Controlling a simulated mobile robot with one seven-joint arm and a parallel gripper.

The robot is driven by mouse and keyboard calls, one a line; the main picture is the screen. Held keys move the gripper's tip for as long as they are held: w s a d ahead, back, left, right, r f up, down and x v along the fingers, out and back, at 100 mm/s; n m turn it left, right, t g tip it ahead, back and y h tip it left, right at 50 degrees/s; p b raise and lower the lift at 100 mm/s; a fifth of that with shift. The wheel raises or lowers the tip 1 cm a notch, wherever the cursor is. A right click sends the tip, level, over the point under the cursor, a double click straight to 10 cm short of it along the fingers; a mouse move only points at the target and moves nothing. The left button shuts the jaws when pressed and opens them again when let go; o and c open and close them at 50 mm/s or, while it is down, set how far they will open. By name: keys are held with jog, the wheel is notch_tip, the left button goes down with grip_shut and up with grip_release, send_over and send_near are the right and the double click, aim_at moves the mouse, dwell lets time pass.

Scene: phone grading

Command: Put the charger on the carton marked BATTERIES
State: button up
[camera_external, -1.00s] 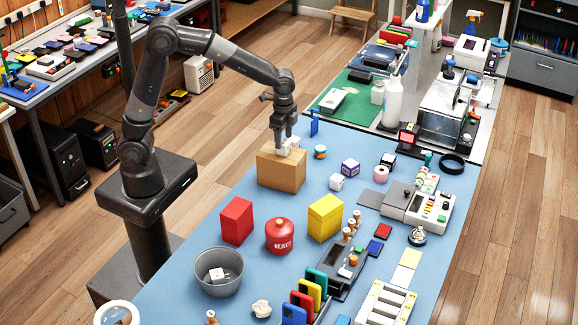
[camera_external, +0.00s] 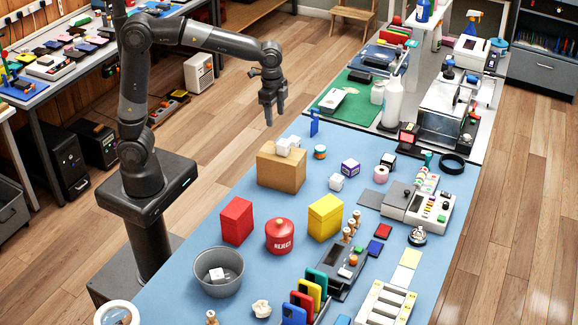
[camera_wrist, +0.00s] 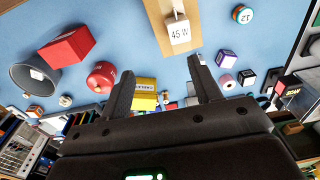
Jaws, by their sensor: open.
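The brown carton (camera_external: 281,176) stands upright on the blue table near its left edge. Its marking cannot be read here. A white charger (camera_external: 287,145) lies on the carton's top; in the wrist view the charger (camera_wrist: 179,33) reads 45 W and rests on the carton (camera_wrist: 165,30). My gripper (camera_external: 274,115) is above and behind the carton, apart from the charger. Its fingers (camera_wrist: 161,67) are spread and nothing is between them in the wrist view.
A red box (camera_external: 236,220), a red REJECT canister (camera_external: 279,236) and a yellow box (camera_external: 325,217) stand in front of the carton. A grey bin (camera_external: 232,287) holds a white block.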

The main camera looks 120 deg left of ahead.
jog(key=s+d+r+t, duration=0.1)
jog(key=s+d+r, duration=0.1)
jog(key=s+d, duration=0.35)
jog(key=s+d+r+t, duration=0.1)
jog(key=s+d+t, duration=0.15)
jog(key=d, duration=0.65)
jog(key=s+d+f+t, duration=0.1)
jog(key=s+d+f, duration=0.1)
jog(key=s+d, duration=0.6)
jog(key=shift+s+d+f, duration=0.3)
jog(key=shift+s, duration=0.65)
